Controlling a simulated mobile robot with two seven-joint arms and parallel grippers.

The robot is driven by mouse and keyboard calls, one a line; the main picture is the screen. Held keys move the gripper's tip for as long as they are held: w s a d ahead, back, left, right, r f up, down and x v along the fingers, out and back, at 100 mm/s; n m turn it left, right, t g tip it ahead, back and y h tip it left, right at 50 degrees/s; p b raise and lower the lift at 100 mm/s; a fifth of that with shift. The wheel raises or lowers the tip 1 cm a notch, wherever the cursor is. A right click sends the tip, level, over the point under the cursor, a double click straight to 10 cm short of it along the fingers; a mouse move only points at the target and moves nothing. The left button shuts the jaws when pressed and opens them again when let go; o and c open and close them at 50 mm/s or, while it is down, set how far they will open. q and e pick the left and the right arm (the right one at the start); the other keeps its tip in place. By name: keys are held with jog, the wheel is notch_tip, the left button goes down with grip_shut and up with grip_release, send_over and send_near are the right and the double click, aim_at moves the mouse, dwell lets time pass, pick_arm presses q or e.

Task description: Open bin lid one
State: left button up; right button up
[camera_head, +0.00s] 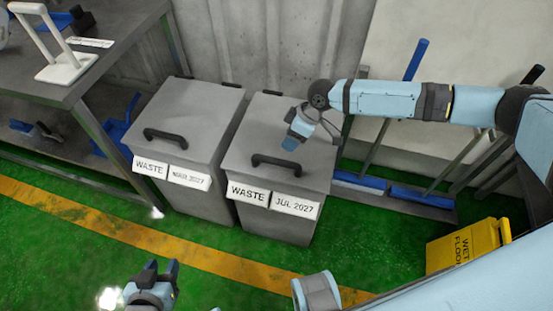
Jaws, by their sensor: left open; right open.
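Two grey waste bins stand side by side, both with lids shut. The left bin (185,125) has a black handle (165,138) on its lid and a label reading "WASTE". The right bin (270,225) has a black handle (276,163) and labels reading "WASTE" and "JUL 2027". My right gripper (294,139) is open, pointing down above the right bin's lid, a little behind its handle; I cannot tell whether it touches the lid. My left gripper (163,268) is open and empty, low in front of the bins. Which bin is number one is not marked.
A metal workbench (110,45) with a white stand (65,65) is at the left. Blue-headed brooms (420,195) lean at the wall on the right. A yellow wet-floor sign (465,245) is at lower right. Green floor with a yellow stripe (130,232) is clear in front.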

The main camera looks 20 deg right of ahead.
aim_at(276, 159)
jog(key=b+x, duration=0.1)
jog(key=x, duration=0.9)
jog(key=shift+w, duration=0.1)
grip_shut()
